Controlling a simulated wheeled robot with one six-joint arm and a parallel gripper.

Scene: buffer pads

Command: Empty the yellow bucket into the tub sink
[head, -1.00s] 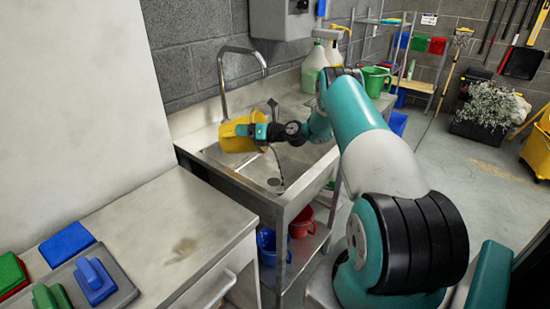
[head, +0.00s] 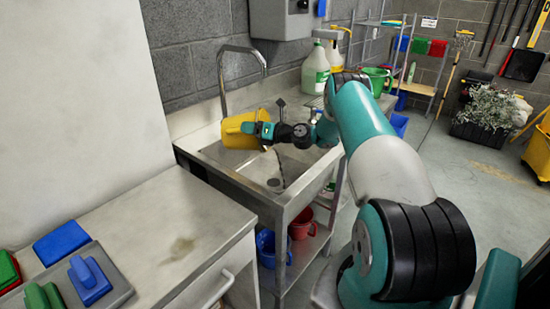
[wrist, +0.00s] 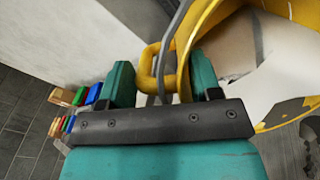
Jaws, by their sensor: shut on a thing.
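The yellow bucket (head: 238,133) hangs over the left part of the tub sink (head: 285,205), below the curved tap and above the basin floor. My gripper (head: 262,129) is at its right side. In the wrist view my gripper (wrist: 157,85) is shut on the bucket's yellow loop handle (wrist: 151,62), and the bucket's wall (wrist: 190,35) curves away to the right. I cannot see what the bucket holds. A thin dark streak (head: 281,170) runs down in the basin below my gripper; I cannot tell whether it is liquid.
The tap (head: 222,75) rises close behind the bucket. Bottles (head: 316,70) and a green bucket (head: 378,82) stand on the drainboard. A counter (head: 160,230) with coloured pads is at the front left. Red (head: 302,225) and blue buckets sit under the sink.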

